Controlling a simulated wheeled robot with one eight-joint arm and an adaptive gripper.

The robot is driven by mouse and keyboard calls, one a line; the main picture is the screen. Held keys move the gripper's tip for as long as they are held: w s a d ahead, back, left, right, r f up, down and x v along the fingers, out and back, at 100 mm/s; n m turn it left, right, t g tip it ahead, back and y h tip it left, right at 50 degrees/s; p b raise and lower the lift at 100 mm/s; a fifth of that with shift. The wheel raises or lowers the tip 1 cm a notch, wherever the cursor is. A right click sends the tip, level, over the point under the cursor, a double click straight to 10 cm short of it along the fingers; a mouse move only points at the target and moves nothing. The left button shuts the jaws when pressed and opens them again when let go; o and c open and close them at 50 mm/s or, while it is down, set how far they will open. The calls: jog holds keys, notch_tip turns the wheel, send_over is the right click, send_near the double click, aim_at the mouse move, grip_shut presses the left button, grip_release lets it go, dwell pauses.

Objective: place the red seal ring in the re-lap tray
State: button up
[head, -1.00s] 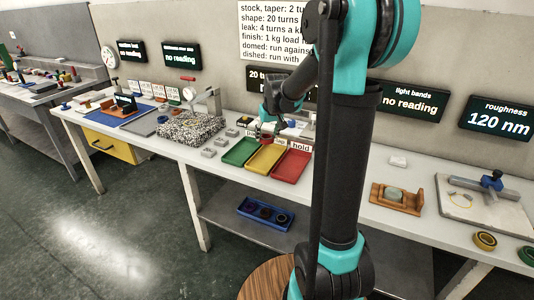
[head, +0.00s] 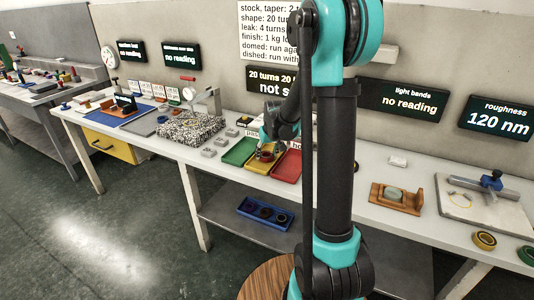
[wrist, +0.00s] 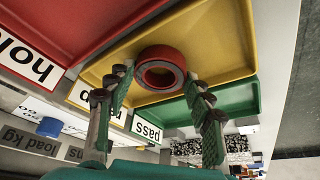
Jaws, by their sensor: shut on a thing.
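The red seal ring (wrist: 161,68) has a dark inner bore and sits between the fingertips of my gripper (wrist: 157,80), which is shut on it. In the wrist view the ring is over the yellow tray (wrist: 215,35), close to its floor; I cannot tell whether it touches. In the head view the ring (head: 267,155) shows small and dark over the yellow tray, below my gripper (head: 270,143). The yellow tray's label is mostly hidden by a finger. It lies between the tray marked "hold" and the tray marked "pass".
The red "hold" tray (head: 287,166) and green "pass" tray (head: 239,151) flank the yellow one. Small grey blocks (head: 213,147) and a speckled plate (head: 190,127) lie to the left. A wooden stand (head: 396,198) is to the right. A blue bin (head: 264,214) sits on the shelf below.

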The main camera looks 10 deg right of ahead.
jog(key=o, duration=1.3)
jog(key=shift+f, duration=0.1)
jog(key=a+v, duration=0.1)
jog(key=v, duration=1.1)
jog(key=s+d+f+m, duration=0.1)
jog(key=s+f, duration=0.5)
jog(key=s, duration=0.7)
jog(key=s+d+f, duration=0.3)
jog(key=s+f, duration=0.3)
jog(key=s, duration=0.7)
jog(key=shift+f+m+h, duration=0.15)
jog(key=shift+m+h, duration=0.15)
jog(key=shift+m, duration=0.1)
